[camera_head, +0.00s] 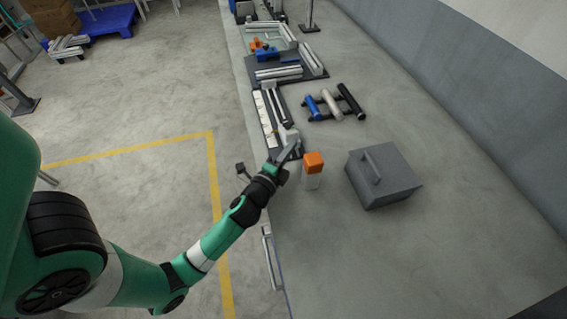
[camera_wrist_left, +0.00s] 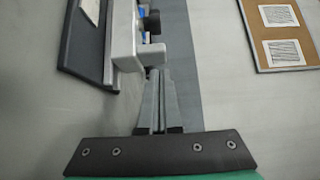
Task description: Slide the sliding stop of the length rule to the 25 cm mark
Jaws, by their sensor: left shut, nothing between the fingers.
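The length rule (camera_head: 266,117) lies along the left edge of the bench in the head view, with a pale scale strip on a dark base. A light block that looks like its sliding stop (camera_head: 290,135) sits at the rule's near end. My left gripper (camera_head: 291,149) is shut and empty, with its fingertips at that block. In the left wrist view the shut fingers (camera_wrist_left: 155,75) point at a light grey block (camera_wrist_left: 152,55) beside a pale rail (camera_wrist_left: 122,38). Contact cannot be told for sure. The scale marks are too small to read. My right gripper is not in view.
An orange-capped white bottle (camera_head: 312,170) stands close to the right of my left gripper. A grey case with a handle (camera_head: 385,178) is further right. A rack of rollers (camera_head: 333,104) and a dark tray (camera_head: 312,64) lie beyond. The near bench is clear.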

